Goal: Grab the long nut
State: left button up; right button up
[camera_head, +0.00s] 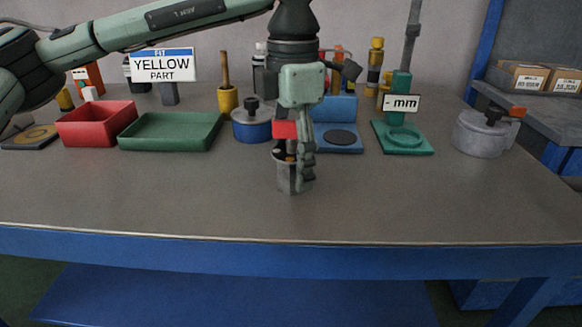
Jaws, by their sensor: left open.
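My left gripper (292,160) points straight down over the middle of the table. It is open, with its fingers around or just in front of the upper part of a small grey metal piece. This piece, which looks like the long nut (289,182), stands upright on the table. The gripper hides its upper part, and I cannot tell whether a finger touches it. My right gripper is not in view.
A red bin (95,125) and a green tray (170,131) stand at the left. A blue pot (252,125), a blue scale (338,141), a green gauge stand (403,138) and a grey pot (480,135) line the back. The table's front (180,205) is clear.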

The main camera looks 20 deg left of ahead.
pick_arm(q)
jog(key=shift+f, duration=0.35)
jog(key=shift+c, duration=0.3)
grip_shut()
jog(key=shift+r, duration=0.1)
